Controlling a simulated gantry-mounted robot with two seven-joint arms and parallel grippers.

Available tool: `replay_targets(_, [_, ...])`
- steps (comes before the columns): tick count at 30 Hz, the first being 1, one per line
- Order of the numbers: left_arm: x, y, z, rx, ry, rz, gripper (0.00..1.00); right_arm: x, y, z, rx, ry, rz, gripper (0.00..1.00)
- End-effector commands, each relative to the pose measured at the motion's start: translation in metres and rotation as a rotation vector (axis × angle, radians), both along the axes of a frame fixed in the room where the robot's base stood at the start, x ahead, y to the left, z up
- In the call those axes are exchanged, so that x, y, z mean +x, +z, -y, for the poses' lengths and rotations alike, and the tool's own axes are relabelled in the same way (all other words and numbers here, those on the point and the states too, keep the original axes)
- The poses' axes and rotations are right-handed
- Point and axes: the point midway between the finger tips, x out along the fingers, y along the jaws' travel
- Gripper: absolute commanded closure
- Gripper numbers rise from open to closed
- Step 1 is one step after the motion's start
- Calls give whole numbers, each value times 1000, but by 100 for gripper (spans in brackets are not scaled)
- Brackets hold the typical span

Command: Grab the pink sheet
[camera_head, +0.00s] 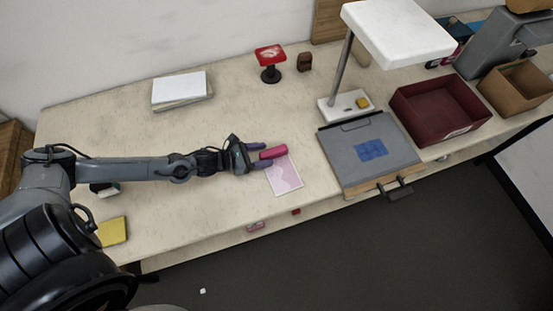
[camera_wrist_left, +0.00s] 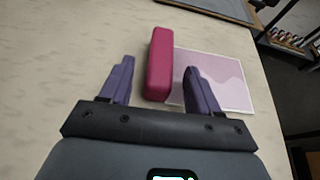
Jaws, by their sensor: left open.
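The pale pink sheet (camera_head: 285,178) with a wavy pattern lies flat near the table's front edge; it also shows in the wrist view (camera_wrist_left: 226,82), on the right. A magenta block (camera_head: 273,152) lies at the sheet's upper left edge. My left gripper (camera_head: 262,155) is open. In the wrist view the magenta block (camera_wrist_left: 159,55) shows between its two purple fingers (camera_wrist_left: 158,72), with gaps on both sides. The right finger overlaps the sheet's left part and hides some of it. I cannot tell whether a finger touches the sheet. My right gripper is not in view.
Right of the sheet is a grey board (camera_head: 350,165) with a blue patch, under a white lamp (camera_head: 398,32). A dark red box (camera_head: 440,108) stands farther right. White sheets (camera_head: 180,87) lie at the back left. The table between is clear.

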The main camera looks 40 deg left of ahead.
Motion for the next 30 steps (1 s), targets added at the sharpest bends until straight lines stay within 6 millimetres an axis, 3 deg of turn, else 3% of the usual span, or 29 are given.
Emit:
replay_targets(4, [10,-4,5,0,0,1,38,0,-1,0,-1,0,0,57])
replay_targets(13, [12,-6,6,1,0,0,40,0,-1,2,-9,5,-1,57])
replay_targets(23, [11,-5,6,1,0,0,90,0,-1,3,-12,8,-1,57])
replay_targets(30, [11,-5,6,1,0,0,94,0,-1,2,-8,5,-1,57])
